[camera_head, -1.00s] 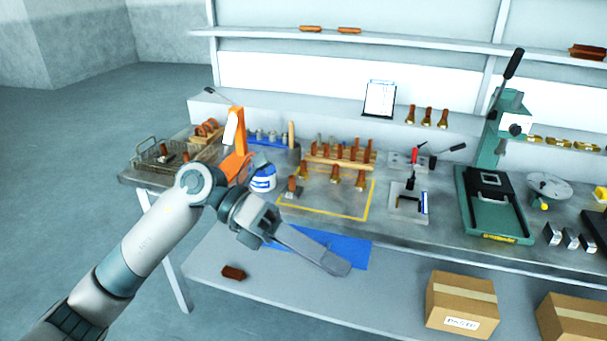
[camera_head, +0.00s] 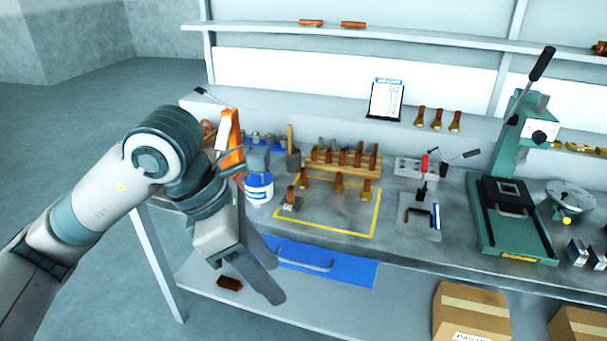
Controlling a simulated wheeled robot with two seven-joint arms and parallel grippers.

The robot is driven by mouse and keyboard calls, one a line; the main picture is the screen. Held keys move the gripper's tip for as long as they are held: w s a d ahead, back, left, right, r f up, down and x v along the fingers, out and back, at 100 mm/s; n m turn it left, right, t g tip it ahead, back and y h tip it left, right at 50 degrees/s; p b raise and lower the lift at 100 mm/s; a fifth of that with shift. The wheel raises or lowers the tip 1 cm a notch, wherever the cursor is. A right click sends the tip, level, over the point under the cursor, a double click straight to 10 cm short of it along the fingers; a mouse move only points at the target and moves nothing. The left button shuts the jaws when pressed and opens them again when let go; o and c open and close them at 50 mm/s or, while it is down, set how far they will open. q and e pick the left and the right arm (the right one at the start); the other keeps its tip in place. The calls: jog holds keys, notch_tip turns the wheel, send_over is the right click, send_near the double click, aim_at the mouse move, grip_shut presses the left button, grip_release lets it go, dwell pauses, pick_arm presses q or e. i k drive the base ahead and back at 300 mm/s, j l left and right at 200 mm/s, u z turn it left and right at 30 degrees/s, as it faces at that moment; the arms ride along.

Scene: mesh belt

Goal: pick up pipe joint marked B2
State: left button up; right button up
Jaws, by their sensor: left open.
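Several copper-and-brass pipe joints stand within and at the edge of the yellow-outlined area of the bench. One pipe joint (camera_head: 338,184) is near the middle, one (camera_head: 367,191) at the right, and one (camera_head: 305,179) at the back left. Another (camera_head: 291,196) stands on a small grey block with a label at the front left. I cannot read B2 on any of them. My left gripper (camera_head: 272,281) is open and empty, in front of the bench edge, to the left of and nearer than the joints. My right gripper is out of view.
A wooden rack (camera_head: 344,166) with copper pieces stands behind the yellow outline (camera_head: 376,212). A white-and-blue tub (camera_head: 259,188) is left of it. A clamp fixture (camera_head: 420,214) and a green press (camera_head: 510,235) stand right. A blue drawer (camera_head: 350,272) is below the bench top.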

aim_at(302, 183)
jog(key=i, duration=1.65)
